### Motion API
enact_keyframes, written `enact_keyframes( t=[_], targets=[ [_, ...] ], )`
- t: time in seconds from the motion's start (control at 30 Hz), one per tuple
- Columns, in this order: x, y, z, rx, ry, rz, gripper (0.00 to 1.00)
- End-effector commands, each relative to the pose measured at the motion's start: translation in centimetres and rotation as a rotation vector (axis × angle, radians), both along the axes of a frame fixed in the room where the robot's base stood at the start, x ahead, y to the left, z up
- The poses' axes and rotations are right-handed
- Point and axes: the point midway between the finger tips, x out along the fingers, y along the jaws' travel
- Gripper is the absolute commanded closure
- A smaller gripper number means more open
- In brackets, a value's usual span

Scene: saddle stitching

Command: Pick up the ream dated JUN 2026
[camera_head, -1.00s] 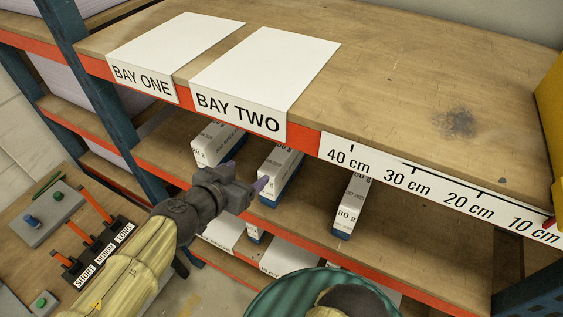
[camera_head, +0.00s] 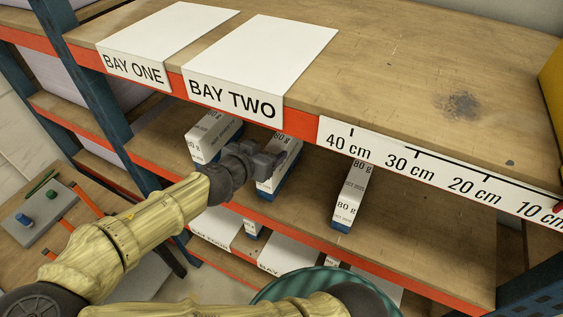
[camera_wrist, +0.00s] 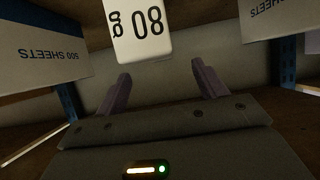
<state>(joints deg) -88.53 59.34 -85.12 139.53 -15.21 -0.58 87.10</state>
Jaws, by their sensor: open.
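Three white-and-blue paper reams stand on the middle shelf: a left ream (camera_head: 210,130), a middle ream (camera_head: 284,158) and a right ream (camera_head: 350,190). They carry "80 g" print; small date print shows on the right ream, too small to read surely. I cannot tell which is dated JUN 2026. My gripper (camera_head: 272,158) is in front of the middle ream and partly covers it. In the wrist view my gripper (camera_wrist: 164,86) is open and empty, its purple fingers apart. A ream end marked "80 g" (camera_wrist: 140,35) appears upside down beyond the fingers, toward the top.
The upper shelf edge, with BAY TWO card (camera_head: 235,98) and centimetre scale (camera_head: 425,168), overhangs the reams. Ream sides marked "500 SHEETS" flank the wrist view at left (camera_wrist: 40,50) and right (camera_wrist: 275,18). A blue post (camera_head: 92,90) stands left. The middle shelf is clear at right.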

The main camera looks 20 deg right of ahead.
Motion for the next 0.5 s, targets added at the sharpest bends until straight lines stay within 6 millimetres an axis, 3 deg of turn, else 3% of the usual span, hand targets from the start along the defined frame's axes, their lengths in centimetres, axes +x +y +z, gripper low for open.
enact_keyframes(
  t=[0.5],
  targets=[
    [0.93, -1.3, -0.62, 0.001, -0.001, -0.007, 0.29]
  ],
)
